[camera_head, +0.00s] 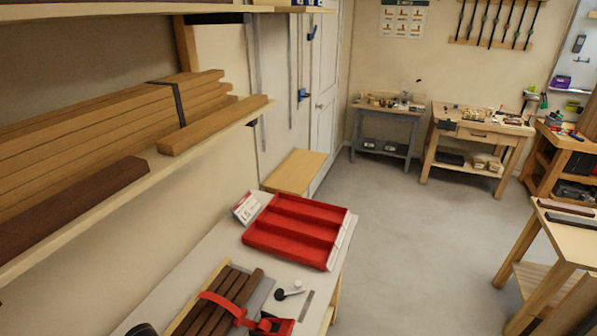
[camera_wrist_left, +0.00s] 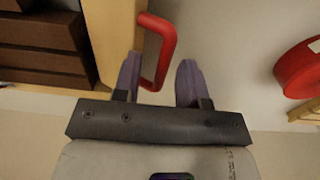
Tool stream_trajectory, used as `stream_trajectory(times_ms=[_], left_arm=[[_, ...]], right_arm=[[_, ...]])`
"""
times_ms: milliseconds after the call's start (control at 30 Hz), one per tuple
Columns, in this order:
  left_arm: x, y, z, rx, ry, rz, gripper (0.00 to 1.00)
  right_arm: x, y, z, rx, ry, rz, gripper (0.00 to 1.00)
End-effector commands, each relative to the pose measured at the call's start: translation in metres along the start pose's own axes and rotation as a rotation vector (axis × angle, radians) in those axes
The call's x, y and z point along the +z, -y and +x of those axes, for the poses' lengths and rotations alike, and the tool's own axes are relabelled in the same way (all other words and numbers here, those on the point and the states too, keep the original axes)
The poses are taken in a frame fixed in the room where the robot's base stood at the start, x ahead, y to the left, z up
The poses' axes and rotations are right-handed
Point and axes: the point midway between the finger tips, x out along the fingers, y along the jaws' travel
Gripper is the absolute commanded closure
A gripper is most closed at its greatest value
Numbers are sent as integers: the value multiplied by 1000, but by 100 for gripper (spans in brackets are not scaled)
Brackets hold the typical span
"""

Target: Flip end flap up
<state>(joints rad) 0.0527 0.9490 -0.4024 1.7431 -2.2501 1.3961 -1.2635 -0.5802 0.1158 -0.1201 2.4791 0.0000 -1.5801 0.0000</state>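A light wood panel (camera_head: 294,172) lies at the far end of the white bench top (camera_head: 205,262); it looks like the end flap and appears roughly level. My left gripper (camera_wrist_left: 158,78) shows two purple-grey fingers, apart. A red U-shaped handle (camera_wrist_left: 168,50) on a light wood piece (camera_wrist_left: 108,35) reaches between the fingers, closer to the left one. The fingers are not shut on it. I cannot tell where this handle is in the head view. Neither gripper can be made out in the head view.
A red compartment tray (camera_head: 296,230) and a small white box (camera_head: 246,207) stand near the bench's far end. Dark wood strips (camera_head: 215,306) with a red strap lie nearer. A shelf of planks (camera_head: 120,115) overhangs on the left.

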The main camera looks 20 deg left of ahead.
Motion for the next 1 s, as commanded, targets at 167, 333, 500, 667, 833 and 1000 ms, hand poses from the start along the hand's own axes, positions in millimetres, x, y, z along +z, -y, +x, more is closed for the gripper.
stream_trajectory(times_ms=[167,333,500,667,833,1000], left_arm=[[-1,5,8,-15,-4,-5,55],[-1,6,10,-19,-5,-5,76],[-1,7,11,-23,-5,-4,78],[-1,6,10,-24,-5,-4,78],[-1,5,8,-25,-4,-5,78],[-1,5,8,-24,-4,-5,62]], right_arm=[[1,-1,1,3,1,-4,57],[2,-2,2,6,2,-8,57],[1,-2,2,7,1,-8,57],[1,-2,2,6,1,-7,57],[1,-1,2,3,0,-4,57],[1,0,2,1,-1,-1,57]])
